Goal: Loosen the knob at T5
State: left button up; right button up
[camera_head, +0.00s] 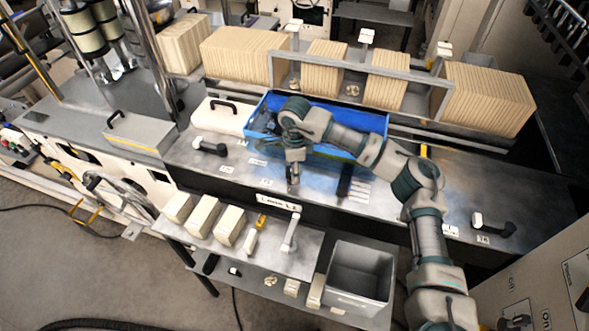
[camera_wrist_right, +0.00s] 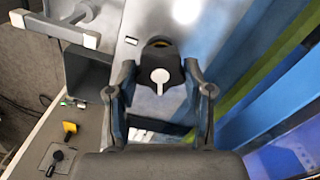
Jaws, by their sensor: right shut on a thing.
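My right gripper (camera_head: 293,180) reaches down to the metal bench top in front of the blue tray, its arm coming in from the right. In the right wrist view my right gripper (camera_wrist_right: 159,68) has its two fingers on either side of a black knob (camera_wrist_right: 155,50) with a white pointer on top, and is shut on it. In the head view the gripper hides most of this knob. The small label there is too small to read, so I cannot confirm that it is T5. My left gripper is not in view.
A blue tray (camera_head: 376,122) lies behind the gripper. Black-and-white handles stand on the bench at left (camera_head: 208,146) and right (camera_head: 495,226). Below the front edge are a shelf with cream blocks (camera_head: 203,217) and a grey bin (camera_head: 362,268). Slatted stacks (camera_head: 487,98) line the back.

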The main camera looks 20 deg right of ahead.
jog(key=shift+f, duration=0.25)
jog(key=o, duration=1)
jog(key=shift+o, duration=0.8)
jog(key=shift+w, duration=0.15)
jog(key=shift+r, duration=0.15)
jog(key=shift+r, duration=0.25)
notch_tip(320, 180, up, 11)
jog(key=shift+w, duration=0.1)
